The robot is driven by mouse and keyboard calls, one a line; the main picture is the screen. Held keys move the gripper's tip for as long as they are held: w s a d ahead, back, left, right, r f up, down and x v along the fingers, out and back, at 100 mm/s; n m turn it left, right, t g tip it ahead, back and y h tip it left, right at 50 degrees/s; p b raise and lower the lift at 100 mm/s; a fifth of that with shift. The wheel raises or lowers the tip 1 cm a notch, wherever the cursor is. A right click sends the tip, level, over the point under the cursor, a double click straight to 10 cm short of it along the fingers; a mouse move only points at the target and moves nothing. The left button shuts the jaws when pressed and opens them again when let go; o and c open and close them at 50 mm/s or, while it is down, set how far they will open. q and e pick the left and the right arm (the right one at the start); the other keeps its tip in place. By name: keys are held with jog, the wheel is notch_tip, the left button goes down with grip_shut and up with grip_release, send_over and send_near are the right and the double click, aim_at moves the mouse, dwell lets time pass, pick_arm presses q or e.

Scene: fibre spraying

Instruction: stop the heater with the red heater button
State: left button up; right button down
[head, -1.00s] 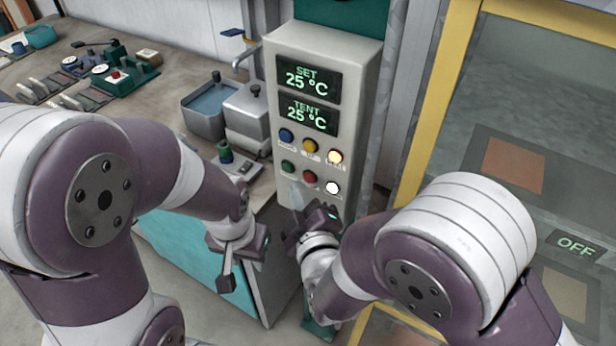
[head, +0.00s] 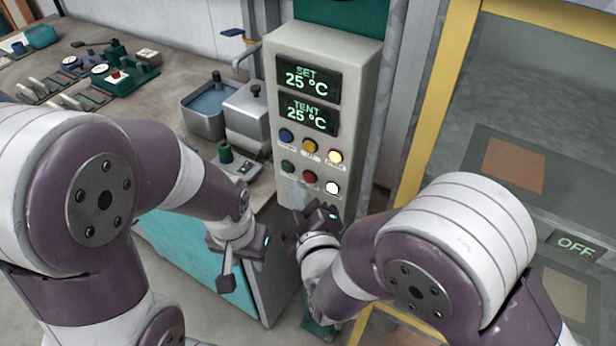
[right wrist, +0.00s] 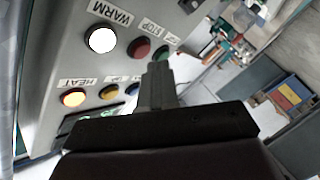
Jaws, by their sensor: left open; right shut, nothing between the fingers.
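The red button (head: 309,177) sits in the lower row of the grey control panel (head: 345,75), between a green and a lit white button. In the right wrist view the red button (right wrist: 138,47) is beside a label reading STOP. My right gripper (head: 298,198) is shut and empty, just below the lower button row. In the right wrist view its fingertips (right wrist: 160,68) are close to the red and green buttons; contact cannot be told. My left gripper (head: 227,282) is open and hangs at the left, away from the panel.
The panel displays (head: 308,95) read SET 25 °C and TENT 25 °C. The HEAT button (head: 335,157) glows orange and the WARM button (head: 332,188) glows white. A metal water bath (head: 207,108) stands left of the panel. A yellow-framed cabinet (head: 437,110) is at right, with an OFF sign.

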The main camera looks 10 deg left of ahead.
jog(key=shift+w, duration=0.15)
jog(key=shift+w+d, duration=0.15)
jog(key=shift+w, duration=0.1)
jog(key=shift+w+d, duration=0.15)
jog(key=shift+w, duration=0.25)
dwell(0.7)
dwell(0.3)
jog(key=shift+s+a, duration=0.3)
jog(key=shift+s, duration=0.5)
